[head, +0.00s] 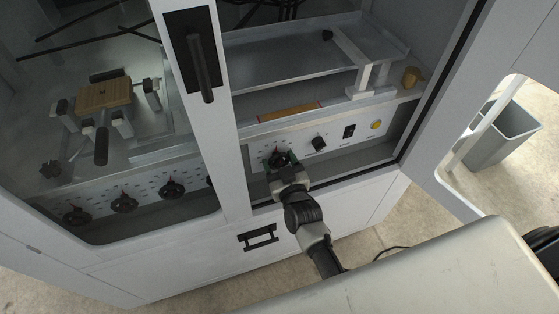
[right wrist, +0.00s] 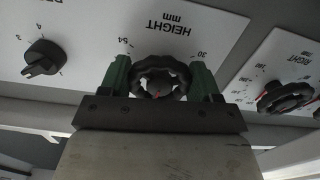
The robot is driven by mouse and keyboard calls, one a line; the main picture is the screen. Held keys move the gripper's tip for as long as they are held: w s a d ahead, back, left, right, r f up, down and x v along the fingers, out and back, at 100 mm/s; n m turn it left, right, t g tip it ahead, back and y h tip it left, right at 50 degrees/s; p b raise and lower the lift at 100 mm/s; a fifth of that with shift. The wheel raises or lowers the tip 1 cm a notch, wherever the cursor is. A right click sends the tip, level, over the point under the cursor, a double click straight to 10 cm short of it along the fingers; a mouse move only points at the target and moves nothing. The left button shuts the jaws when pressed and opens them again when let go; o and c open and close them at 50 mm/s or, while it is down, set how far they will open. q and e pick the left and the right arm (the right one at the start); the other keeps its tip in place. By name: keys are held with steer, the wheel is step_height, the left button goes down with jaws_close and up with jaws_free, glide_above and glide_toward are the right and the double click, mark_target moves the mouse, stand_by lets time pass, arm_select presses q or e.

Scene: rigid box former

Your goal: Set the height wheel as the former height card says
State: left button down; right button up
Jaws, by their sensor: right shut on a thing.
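The height wheel (right wrist: 160,72) is a black handwheel under an upside-down "HEIGHT mm" label in the right wrist view, with the numbers 54 and 30 on its scale. A small red mark shows low on the wheel; the value it points at cannot be read. My right gripper (right wrist: 161,80) has its green fingers on both sides of the wheel and is shut on it. In the head view this gripper (head: 284,170) reaches through the open doorway and covers part of the wheel (head: 277,157). I cannot make out the former height card. My left gripper is out of view.
A black knob (right wrist: 44,60) and a "RIGHT mm" wheel (right wrist: 284,97) flank the height wheel. In the head view, a yellow button (head: 376,124) is farther right on the panel. The door post (head: 229,150) stands close left of my gripper. A grey bin (head: 500,132) is outside.

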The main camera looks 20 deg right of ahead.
steer(key=shift+r+m+p, duration=0.1)
steer(key=shift+m+p, duration=0.4)
steer(key=shift+m, duration=0.7)
steer(key=m, duration=0.2)
steer(key=shift+a+m+p, duration=0.1)
steer(key=shift+m+p, duration=0.25)
steer(key=shift+m, duration=0.05)
steer(key=m, duration=0.5)
steer(key=shift+a+p, duration=0.1)
steer(key=shift+p, duration=0.2)
steer(key=shift+m, duration=0.4)
steer(key=o, duration=0.9)
steer(key=s, duration=1.1)
steer(key=shift+d, duration=0.2)
